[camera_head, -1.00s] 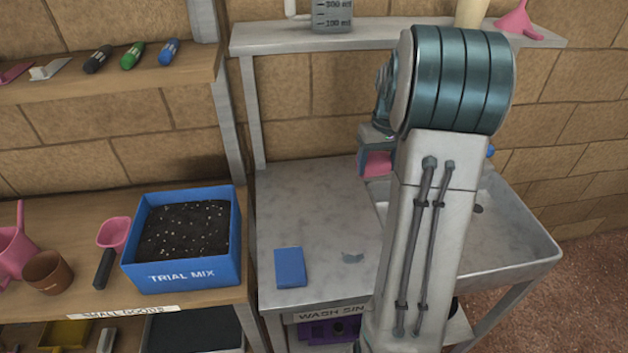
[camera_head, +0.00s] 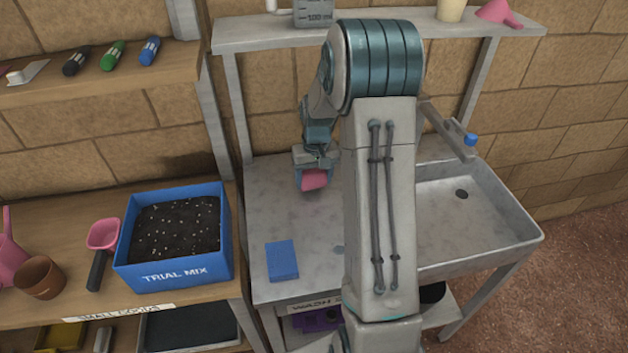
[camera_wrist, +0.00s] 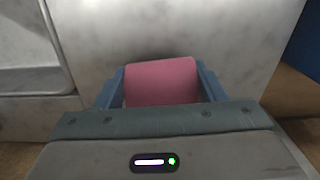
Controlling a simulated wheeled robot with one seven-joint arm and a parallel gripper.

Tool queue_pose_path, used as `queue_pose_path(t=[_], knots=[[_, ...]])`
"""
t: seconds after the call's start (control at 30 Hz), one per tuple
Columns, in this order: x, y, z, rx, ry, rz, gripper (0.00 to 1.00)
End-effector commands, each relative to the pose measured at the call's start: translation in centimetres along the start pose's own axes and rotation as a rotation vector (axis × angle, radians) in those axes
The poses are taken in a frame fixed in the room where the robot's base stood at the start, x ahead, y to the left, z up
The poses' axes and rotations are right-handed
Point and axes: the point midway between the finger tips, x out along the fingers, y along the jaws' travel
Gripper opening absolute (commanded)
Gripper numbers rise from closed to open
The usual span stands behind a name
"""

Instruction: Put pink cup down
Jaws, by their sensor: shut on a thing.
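The pink cup (camera_head: 314,179) is between the fingers of my gripper (camera_head: 313,184), over the left, flat part of the metal sink bench (camera_head: 262,215). In the wrist view the cup (camera_wrist: 161,82) fills the space between the two blue fingers of my gripper (camera_wrist: 160,88), which is shut on it. The bench's grey top (camera_wrist: 200,30) lies behind the cup in that view. I cannot tell whether the cup's base touches the bench.
A blue sponge-like block (camera_head: 282,260) lies on the bench's front left. The sink basin (camera_head: 440,215) is to the right, with a blue-ended tap (camera_head: 469,140). A blue soil box (camera_head: 173,238) stands on the wooden bench at left. A shelf (camera_head: 380,32) runs above.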

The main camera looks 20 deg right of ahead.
Motion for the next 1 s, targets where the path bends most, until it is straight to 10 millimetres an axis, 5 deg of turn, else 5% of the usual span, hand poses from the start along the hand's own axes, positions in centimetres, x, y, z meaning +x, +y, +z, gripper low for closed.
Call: queue_pose_path(t=[0.13,0.5,0.53,0.6,1.0], knots=[[1.6,0.1,0.0,0.0,-0.002,0.0,0.38],[2.2,0.2,0.0,0.0,0.001,0.0,0.38],[2.1,0.2,0.0,0.0,0.001,0.0,0.69],[2.1,0.2,0.0,0.0,0.001,0.0,0.86],[1.2,0.2,-0.1,0.0,0.002,0.001,0.86]])
